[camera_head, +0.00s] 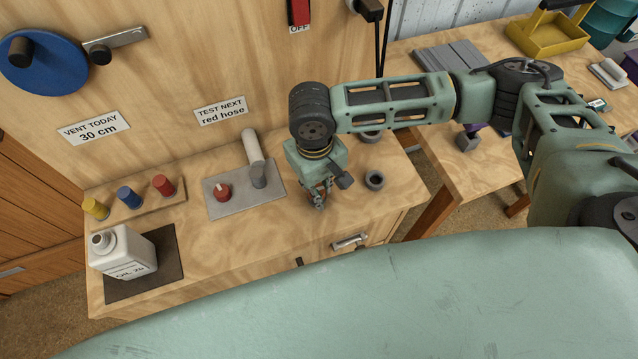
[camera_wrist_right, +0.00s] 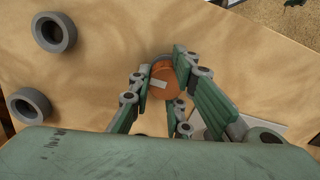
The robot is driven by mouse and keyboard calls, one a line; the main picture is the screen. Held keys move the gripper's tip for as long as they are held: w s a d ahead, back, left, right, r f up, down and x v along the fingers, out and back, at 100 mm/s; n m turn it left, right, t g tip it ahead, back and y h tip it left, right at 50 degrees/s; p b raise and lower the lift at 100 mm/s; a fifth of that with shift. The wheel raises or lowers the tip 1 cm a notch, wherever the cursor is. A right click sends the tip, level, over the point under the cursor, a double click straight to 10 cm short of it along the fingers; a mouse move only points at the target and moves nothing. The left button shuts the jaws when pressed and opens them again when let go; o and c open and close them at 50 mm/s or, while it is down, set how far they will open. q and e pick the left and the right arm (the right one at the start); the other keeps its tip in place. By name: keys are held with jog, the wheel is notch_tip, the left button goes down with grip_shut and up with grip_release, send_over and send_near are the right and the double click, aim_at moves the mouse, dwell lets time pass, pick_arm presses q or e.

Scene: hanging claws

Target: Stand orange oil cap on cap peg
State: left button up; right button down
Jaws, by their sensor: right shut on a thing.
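My right gripper (camera_head: 318,190) points down over the workbench, right of the grey plate. In the right wrist view its fingers (camera_wrist_right: 163,76) are closed around the orange oil cap (camera_wrist_right: 164,84), a round cap with a pale bar mark on top. The gripper hides the cap in the head view. I cannot tell whether the cap touches the bench. A white oil jug (camera_head: 122,254) with an open neck stands at the bench's left on a dark mat. I cannot make out the cap peg for certain. My left gripper is not in view.
Yellow, blue and red pieces stand on a wooden strip (camera_head: 135,212). The bench front is clear.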

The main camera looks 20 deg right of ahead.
jog(key=shift+f, duration=0.3)
jog(key=c, duration=1.6)
grip_release()
jog(key=shift+o, duration=0.2)
notch_tip(320, 180, up, 12)
jog(key=shift+w+a, duration=0.25)
